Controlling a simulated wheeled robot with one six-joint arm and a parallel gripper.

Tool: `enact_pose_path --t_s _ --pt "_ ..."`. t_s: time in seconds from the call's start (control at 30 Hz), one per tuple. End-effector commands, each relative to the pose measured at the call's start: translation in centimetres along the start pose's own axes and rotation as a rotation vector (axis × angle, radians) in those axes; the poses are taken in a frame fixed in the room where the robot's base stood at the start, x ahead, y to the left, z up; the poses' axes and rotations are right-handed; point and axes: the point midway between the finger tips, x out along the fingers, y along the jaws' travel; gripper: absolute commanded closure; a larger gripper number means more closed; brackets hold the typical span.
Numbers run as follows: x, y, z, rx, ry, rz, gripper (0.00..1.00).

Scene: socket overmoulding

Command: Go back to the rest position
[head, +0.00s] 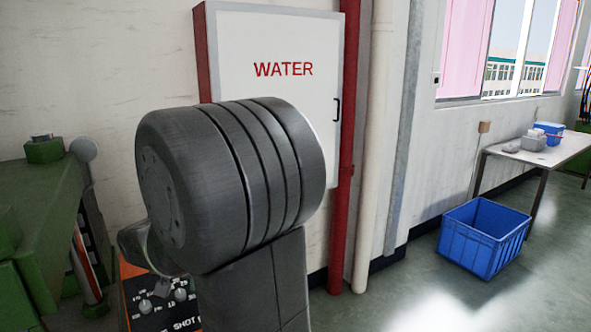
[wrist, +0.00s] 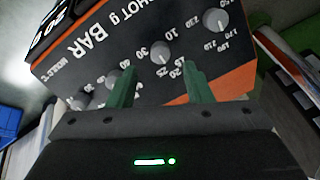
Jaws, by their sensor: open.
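My gripper (wrist: 160,88) shows in the wrist view with its two green fingers apart and nothing between them. It is in front of an orange-edged dark control panel (wrist: 95,50) with several grey knobs and the word BAR. One knob (wrist: 160,52) appears just beyond the gap between the fingers; I cannot tell whether a finger touches the panel. In the head view my grey arm covers the middle, and part of the same panel (head: 133,297) with knobs shows below it at the lower left. My gripper is hidden in the head view.
A green machine (head: 45,220) stands at the left, with a grey ball-topped lever (head: 84,150). Behind my arm are a white WATER cabinet (head: 283,40) and a red pipe (head: 345,180). At the right are a blue crate (head: 483,234) and a table (head: 560,152). The floor between is clear.

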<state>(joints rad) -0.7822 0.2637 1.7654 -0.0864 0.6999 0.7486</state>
Motion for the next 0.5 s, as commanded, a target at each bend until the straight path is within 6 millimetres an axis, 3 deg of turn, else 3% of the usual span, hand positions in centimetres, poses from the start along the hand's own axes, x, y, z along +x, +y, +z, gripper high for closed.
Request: enact_pose_path --t_s 0.3,0.5 --pt "5.5 0.1 0.1 0.000 -0.005 0.004 0.54" --pt "5.0 -0.1 -0.1 -0.185 -0.004 0.012 0.54"
